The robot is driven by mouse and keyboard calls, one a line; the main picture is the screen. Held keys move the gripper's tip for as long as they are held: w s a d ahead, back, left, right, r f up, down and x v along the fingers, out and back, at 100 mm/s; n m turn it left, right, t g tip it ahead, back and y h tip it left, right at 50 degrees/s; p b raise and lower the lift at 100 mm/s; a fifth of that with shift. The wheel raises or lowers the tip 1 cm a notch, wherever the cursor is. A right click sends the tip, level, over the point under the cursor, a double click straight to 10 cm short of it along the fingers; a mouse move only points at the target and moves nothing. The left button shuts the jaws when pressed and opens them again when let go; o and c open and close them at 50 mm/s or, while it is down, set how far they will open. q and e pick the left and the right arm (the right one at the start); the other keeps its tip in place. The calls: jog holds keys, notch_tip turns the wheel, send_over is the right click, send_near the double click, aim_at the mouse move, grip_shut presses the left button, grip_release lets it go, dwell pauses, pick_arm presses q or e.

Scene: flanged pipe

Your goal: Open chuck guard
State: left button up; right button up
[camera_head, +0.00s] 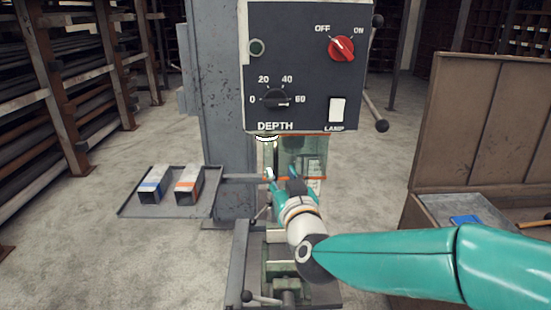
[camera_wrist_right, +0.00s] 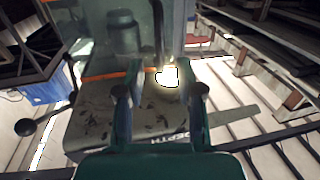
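The chuck guard (camera_head: 312,166) is a clear panel with orange edging below the drill press's control panel. In the right wrist view the clear guard (camera_wrist_right: 100,40) fills the upper left, with an orange strip along its edge. My right gripper (camera_head: 282,175) is in front of the guard, partly hidden by its own wrist. In the right wrist view its two fingers (camera_wrist_right: 160,92) are apart, with a bright lamp glow showing between them. I cannot tell whether a finger touches the guard. My left gripper is in neither view.
The control panel (camera_head: 306,65) with its red switch hangs above my right gripper. An open wooden chest (camera_head: 490,120) stands at right. Clamp hardware (camera_head: 276,262) sits below the gripper; open floor lies left.

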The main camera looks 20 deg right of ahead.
aim_at(276, 163)
jog(key=w, duration=0.2)
jog(key=w+p, duration=0.1)
jog(key=w, duration=0.3)
jog(key=shift+w+d, duration=0.25)
jog(key=shift+w, duration=0.05)
grip_shut()
